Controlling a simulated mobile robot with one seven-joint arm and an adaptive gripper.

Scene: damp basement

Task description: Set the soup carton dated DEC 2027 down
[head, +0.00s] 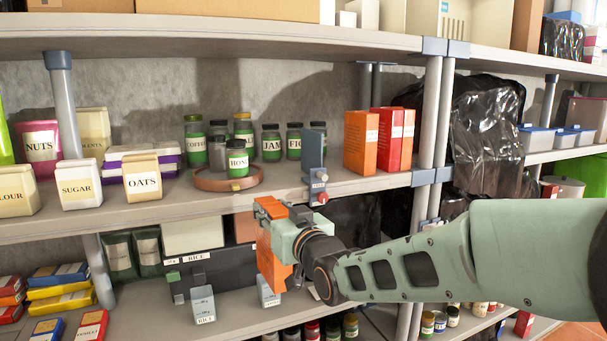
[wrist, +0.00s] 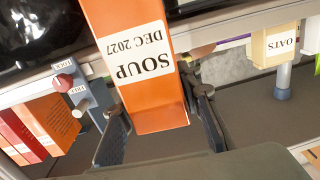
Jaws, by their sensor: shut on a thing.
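The orange soup carton (head: 272,262) is in my gripper (head: 280,222), held in front of the shelves, below the edge of the middle shelf. In the wrist view the carton (wrist: 130,25) shows a white label reading SOUP DEC 2027, upside down in the picture. The dark fingers of my gripper (wrist: 160,122) lie on either side of it. Its lower part in the head view is partly in front of the lower shelf's goods. No contact with a shelf can be made out.
The middle shelf (head: 225,207) holds an orange carton (head: 360,142), red cartons (head: 388,138), a jar turntable (head: 215,182) and an oats canister (head: 142,178). Bare shelf shows between the turntable and the cartons.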

